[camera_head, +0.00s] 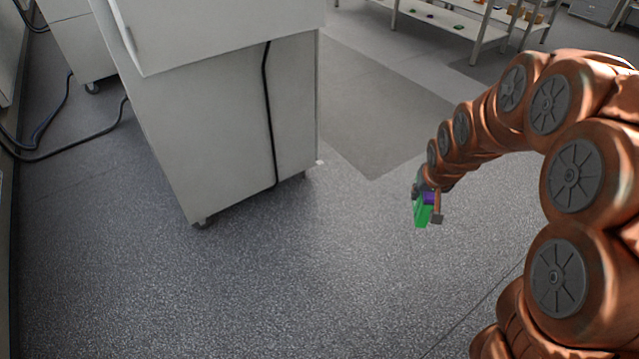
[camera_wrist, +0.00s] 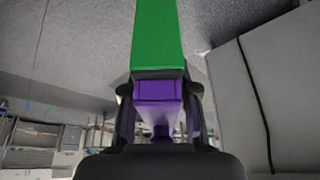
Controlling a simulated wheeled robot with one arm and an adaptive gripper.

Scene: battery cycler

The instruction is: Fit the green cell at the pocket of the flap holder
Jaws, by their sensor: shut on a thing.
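My gripper (camera_head: 428,202) is shut on the green cell (camera_head: 421,214) and holds it in the air above the floor, right of the grey cabinet. In the wrist view the green cell (camera_wrist: 158,36) sticks out past the dark fingers of my gripper (camera_wrist: 160,96). A purple block (camera_wrist: 158,90) adjoins its near end between the fingers; I cannot tell whether it is part of the cell. I cannot make out the flap holder or its pocket in either view.
A tall grey wheeled cabinet (camera_head: 225,125) with a black cable (camera_head: 267,115) stands left of my gripper. Another cabinet (camera_head: 85,42) is at the far left, with cables on the floor. Shelves with small coloured items (camera_head: 455,27) are at the back. Open floor (camera_head: 330,270) lies in front.

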